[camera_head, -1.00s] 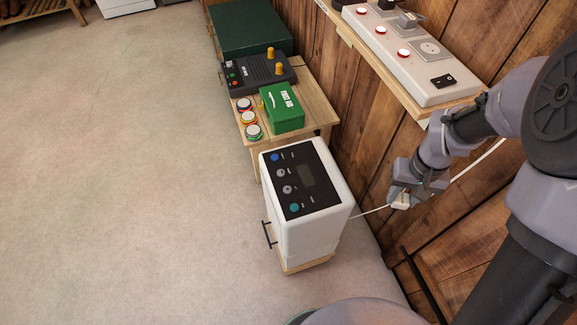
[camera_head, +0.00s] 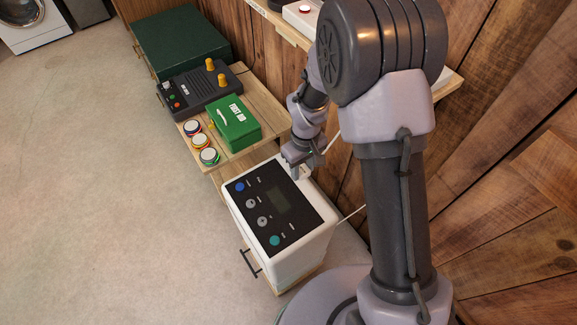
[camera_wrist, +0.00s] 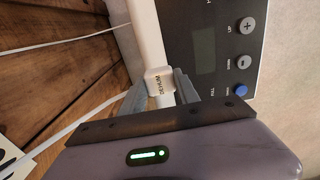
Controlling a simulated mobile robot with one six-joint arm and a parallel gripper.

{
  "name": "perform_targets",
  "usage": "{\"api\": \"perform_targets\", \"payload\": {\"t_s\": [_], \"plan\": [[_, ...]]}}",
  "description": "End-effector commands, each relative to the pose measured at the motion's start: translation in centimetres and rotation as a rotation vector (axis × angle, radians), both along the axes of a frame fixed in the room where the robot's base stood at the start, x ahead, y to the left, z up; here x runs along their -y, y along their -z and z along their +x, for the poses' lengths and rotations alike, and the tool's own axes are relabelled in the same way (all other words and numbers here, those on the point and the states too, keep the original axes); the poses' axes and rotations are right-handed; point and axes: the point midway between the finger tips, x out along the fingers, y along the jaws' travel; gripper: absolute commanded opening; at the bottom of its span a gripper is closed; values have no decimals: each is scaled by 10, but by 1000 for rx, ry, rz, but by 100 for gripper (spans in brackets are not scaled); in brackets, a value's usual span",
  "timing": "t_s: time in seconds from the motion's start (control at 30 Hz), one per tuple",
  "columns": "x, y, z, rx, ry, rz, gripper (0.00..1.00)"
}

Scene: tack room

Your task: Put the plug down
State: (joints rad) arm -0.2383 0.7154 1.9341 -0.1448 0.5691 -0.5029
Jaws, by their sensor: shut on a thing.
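My gripper (camera_head: 297,158) is at the far edge of the white machine's top, beside the wooden wall. In the wrist view my gripper (camera_wrist: 161,92) is shut on a small white plug (camera_wrist: 158,80) with dark lettering. In the head view the plug is mostly hidden by the gripper. The white machine (camera_head: 292,255) has a black panel with a screen and several round knobs; its panel also shows in the wrist view (camera_wrist: 226,75). I cannot tell whether the plug touches the machine's top.
A wooden table (camera_head: 258,92) behind the machine holds a green first-aid box (camera_head: 234,124), a dark control box (camera_head: 199,90) and several round buttons (camera_head: 200,141). A wall shelf (camera_head: 284,26) is above. White cable (camera_head: 350,215) runs by the wall. Open floor lies left.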

Motion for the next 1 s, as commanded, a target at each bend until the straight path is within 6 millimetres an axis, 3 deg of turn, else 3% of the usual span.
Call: {"api": "perform_targets", "payload": {"t_s": [0.1,0.23,0.47,0.67,1.0], "plan": [[-25,7,24,1,-1,0,0],[-38,8,36,-1,0,-1,0],[-38,44,37,-2,2,0,0],[-38,40,37,-1,2,-1,0],[-38,51,36,-1,2,-1,0]]}}
